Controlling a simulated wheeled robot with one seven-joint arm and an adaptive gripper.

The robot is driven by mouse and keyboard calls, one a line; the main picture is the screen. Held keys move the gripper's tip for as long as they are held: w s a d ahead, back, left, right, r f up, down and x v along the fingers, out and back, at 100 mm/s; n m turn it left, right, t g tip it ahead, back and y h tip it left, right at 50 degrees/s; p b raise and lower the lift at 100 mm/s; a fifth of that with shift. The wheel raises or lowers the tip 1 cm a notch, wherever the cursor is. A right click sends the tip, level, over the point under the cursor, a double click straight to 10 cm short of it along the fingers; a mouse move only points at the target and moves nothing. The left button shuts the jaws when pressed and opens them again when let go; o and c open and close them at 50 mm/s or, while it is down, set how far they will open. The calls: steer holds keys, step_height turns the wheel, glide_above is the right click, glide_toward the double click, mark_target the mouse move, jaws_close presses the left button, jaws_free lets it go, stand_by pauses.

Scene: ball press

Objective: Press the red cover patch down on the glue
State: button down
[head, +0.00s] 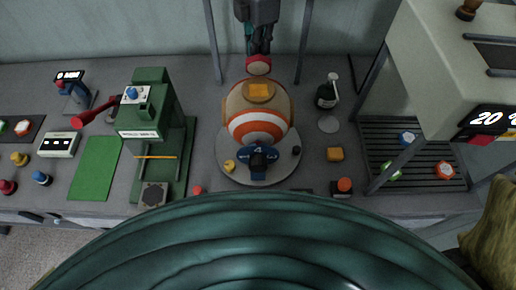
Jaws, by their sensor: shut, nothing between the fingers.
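A large tan ball (262,108) with an orange and white band sits on a round grey plate (228,165) in the middle of the bench. An orange square patch (260,90) lies on its upper face; it may be the glue spot. A round red piece with a pale edge (258,66), likely the red cover patch, shows at the ball's far top edge. My gripper (259,48) comes down from the top of the picture, shut, with its tips right behind or above the red piece. I cannot tell whether they touch it. The fingertips are partly hidden.
A green press (155,120) stands left of the ball, with a green mat (95,168) beside it. A dark bottle (327,95) stands to the right. A large pale machine (440,60) over a slatted tray (425,180) fills the right side. Grey posts flank my arm.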

steer(key=shift+f, duration=0.2)
steer(key=shift+s, duration=0.25)
steer(key=shift+s+r+p, duration=0.2)
steer(key=shift+s, duration=0.75)
steer(key=shift+s+r+p, duration=0.2)
steer(key=shift+s+p, duration=0.05)
steer(key=shift+s, duration=0.7)
steer(key=shift+s+r+p, duration=0.2)
steer(key=shift+s, duration=0.75)
steer(key=shift+s+f+b, duration=0.15)
steer(key=shift+f+b, duration=0.6)
steer(key=shift+f, duration=0.8)
step_height(320, 180, up, 9)
steer(key=p, duration=0.8)
stand_by(0.4)
stand_by(0.5)
